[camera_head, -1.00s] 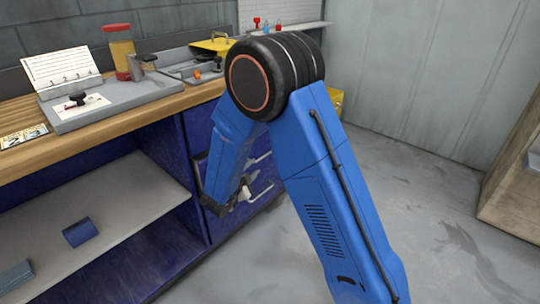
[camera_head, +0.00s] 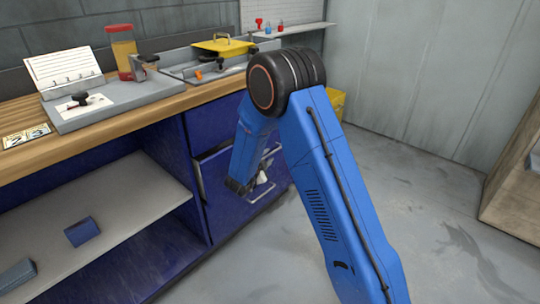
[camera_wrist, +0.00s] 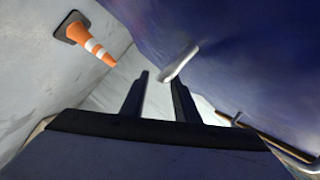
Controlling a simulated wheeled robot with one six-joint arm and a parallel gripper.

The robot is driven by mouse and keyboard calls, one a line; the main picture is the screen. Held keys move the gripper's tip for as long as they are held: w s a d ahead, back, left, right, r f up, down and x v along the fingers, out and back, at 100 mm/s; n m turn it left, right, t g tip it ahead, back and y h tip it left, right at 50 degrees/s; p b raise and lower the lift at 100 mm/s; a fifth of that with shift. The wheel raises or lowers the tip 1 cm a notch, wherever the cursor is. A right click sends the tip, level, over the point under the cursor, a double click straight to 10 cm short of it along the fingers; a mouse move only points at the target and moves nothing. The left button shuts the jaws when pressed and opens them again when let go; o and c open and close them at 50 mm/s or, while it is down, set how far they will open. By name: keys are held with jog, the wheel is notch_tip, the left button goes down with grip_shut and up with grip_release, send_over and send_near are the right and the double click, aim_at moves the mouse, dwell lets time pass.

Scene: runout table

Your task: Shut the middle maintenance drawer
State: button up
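The dark blue drawer unit (camera_head: 222,208) stands under the wooden worktop, partly hidden by my arm. A silver drawer handle (camera_head: 264,192) shows on its front beside my gripper (camera_head: 242,188). In the wrist view, my gripper (camera_wrist: 160,92) has its two dark fingers apart with nothing between them. A silver handle (camera_wrist: 179,63) on a blue front lies just beyond the right fingertip. A second handle (camera_wrist: 265,136) shows at lower right. My arm hides much of the fronts, so I cannot tell which handle is the middle one or how far that drawer stands out.
The open shelf (camera_head: 125,200) left of the drawers holds a blue block (camera_head: 82,231). The worktop (camera_head: 95,119) carries a grey board, a jar and a tray. An orange cone (camera_wrist: 92,41) stands on the floor in the wrist view. Floor to the right (camera_head: 425,195) is clear.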

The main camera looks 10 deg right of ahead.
jog(key=shift+x, duration=1.7)
jog(key=shift+c, duration=0.7)
grip_shut()
jog(key=shift+w, duration=0.1)
jog(key=shift+w+a, duration=0.65)
jog(key=shift+w, duration=0.15)
jog(key=shift+w+a, duration=0.6)
jog(key=shift+w, duration=0.25)
jog(key=shift+o, duration=0.7)
grip_release()
jog(key=shift+a, duration=0.1)
